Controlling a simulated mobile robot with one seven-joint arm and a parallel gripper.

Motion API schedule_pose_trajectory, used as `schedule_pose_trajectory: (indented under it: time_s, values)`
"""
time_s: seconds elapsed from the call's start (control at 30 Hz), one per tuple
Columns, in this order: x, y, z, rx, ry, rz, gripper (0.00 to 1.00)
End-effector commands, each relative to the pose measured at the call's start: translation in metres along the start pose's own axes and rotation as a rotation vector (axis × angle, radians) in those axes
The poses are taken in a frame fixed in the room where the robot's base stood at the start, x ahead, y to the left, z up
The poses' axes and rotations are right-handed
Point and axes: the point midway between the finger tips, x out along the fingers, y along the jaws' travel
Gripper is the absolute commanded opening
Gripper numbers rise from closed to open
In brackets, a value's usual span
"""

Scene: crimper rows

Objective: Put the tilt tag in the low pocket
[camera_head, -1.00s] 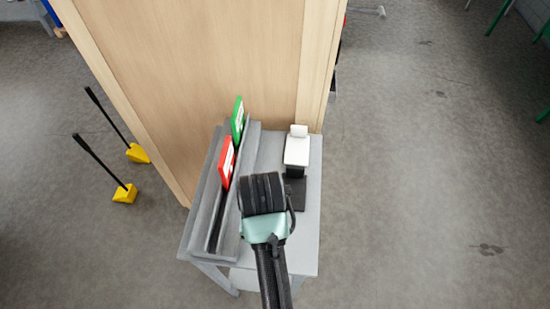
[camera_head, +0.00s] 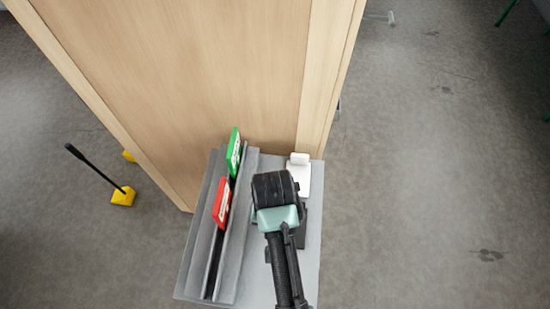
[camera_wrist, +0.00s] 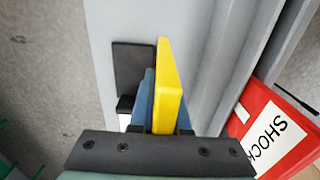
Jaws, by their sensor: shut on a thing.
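My gripper (camera_head: 276,192) is over the grey table, right of the red tag; its fingers are hidden in the head view. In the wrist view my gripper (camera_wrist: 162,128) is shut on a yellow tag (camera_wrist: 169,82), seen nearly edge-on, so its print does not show. A grey rack (camera_head: 238,252) with a long slot stands on the left of the table. A red tag (camera_head: 222,205), marked SHOCK in the wrist view (camera_wrist: 270,130), and a green tag (camera_head: 234,153) stand in that slot. I cannot tell which part is the low pocket.
A black and white object (camera_head: 299,177) stands on the table (camera_head: 313,225) at the right, partly covered by my gripper. A tall wooden panel (camera_head: 180,80) rises behind the table. A yellow-based thing with a black handle (camera_head: 123,196) is on the floor at left.

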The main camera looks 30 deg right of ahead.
Motion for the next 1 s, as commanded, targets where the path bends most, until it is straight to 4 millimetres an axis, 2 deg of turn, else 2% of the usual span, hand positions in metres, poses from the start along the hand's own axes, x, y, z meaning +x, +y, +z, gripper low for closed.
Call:
schedule_pose_trajectory:
  time_s: [0.33,0.77,0.8,0.93,1.0]
  values:
    - [0.042,0.000,0.001,-0.001,-0.001,0.000,0.00]
    - [0.050,0.000,0.000,-0.001,0.001,-0.001,0.00]
    - [0.049,0.000,0.000,-0.001,0.001,-0.001,0.21]
    - [0.048,0.000,0.000,-0.001,0.001,-0.001,0.44]
    - [0.048,0.000,0.000,-0.001,0.001,-0.001,0.44]
